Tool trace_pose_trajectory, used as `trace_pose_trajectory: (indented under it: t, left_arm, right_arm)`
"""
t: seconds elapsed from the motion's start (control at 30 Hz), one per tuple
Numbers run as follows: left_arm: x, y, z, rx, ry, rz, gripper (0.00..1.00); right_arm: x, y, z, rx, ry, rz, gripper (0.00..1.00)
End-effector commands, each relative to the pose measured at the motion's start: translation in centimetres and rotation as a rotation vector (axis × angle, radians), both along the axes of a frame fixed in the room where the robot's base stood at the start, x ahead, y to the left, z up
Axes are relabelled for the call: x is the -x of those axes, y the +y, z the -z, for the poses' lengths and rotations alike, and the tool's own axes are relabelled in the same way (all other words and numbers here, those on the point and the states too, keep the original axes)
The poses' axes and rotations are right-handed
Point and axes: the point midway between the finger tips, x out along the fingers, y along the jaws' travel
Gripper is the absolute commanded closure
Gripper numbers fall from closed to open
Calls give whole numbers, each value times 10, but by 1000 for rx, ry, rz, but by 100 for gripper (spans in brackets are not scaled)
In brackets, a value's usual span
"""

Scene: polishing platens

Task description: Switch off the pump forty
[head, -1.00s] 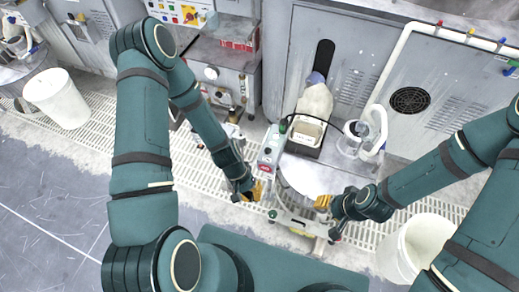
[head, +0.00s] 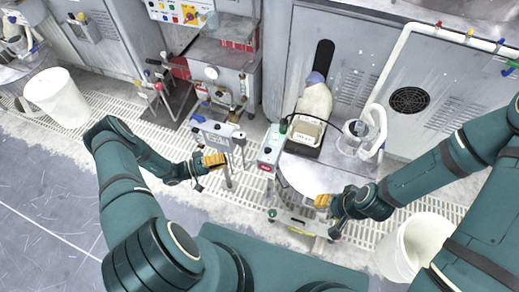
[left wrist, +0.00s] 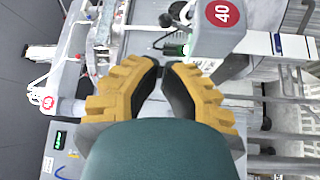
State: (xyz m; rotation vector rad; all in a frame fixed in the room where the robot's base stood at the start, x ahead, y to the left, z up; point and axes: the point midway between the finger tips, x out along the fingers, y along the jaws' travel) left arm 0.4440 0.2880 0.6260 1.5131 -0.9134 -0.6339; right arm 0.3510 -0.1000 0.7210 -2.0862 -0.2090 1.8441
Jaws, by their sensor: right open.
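In the left wrist view, a red round label marked 40 sits on a white housing (left wrist: 218,38) ahead and right of my fingers. I cannot tell which part is the pump's switch. My left gripper (head: 214,160) is just in front of a pale boxed unit (head: 215,132); its yellow fingertips (left wrist: 164,66) are nearly together with nothing between them. My right gripper (head: 325,202) is open and empty by the round platen (head: 308,176).
A grey cart-like unit (head: 271,150) with a red oval label stands right of my left gripper. White buckets stand at the left (head: 58,98) and lower right (head: 415,245). A pale grated floor strip (head: 120,125) runs before the cabinets.

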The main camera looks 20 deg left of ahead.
Motion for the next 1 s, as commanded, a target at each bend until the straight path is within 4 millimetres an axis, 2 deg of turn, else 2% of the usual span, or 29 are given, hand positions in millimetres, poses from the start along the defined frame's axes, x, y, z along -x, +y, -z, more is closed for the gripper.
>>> trace_pose_trajectory:
  t: [0.2, 0.37, 0.8, 1.0]
  left_arm:
    - [-1, -2, 0, 0, 2, 4, 100]
    - [-9, -15, -2, 1, 3, 6, 100]
    - [-53, -85, -11, 1, 3, 8, 100]
    - [-68, -108, -13, -1, 3, 8, 100]
  right_arm:
    - [0, 0, 0, 0, 0, 0, 53]
    - [0, 0, 0, 0, 0, 0, 53]
    - [-1, 0, 5, 0, -2, 1, 53]
    - [-1, 0, 7, 1, -4, 0, 53]
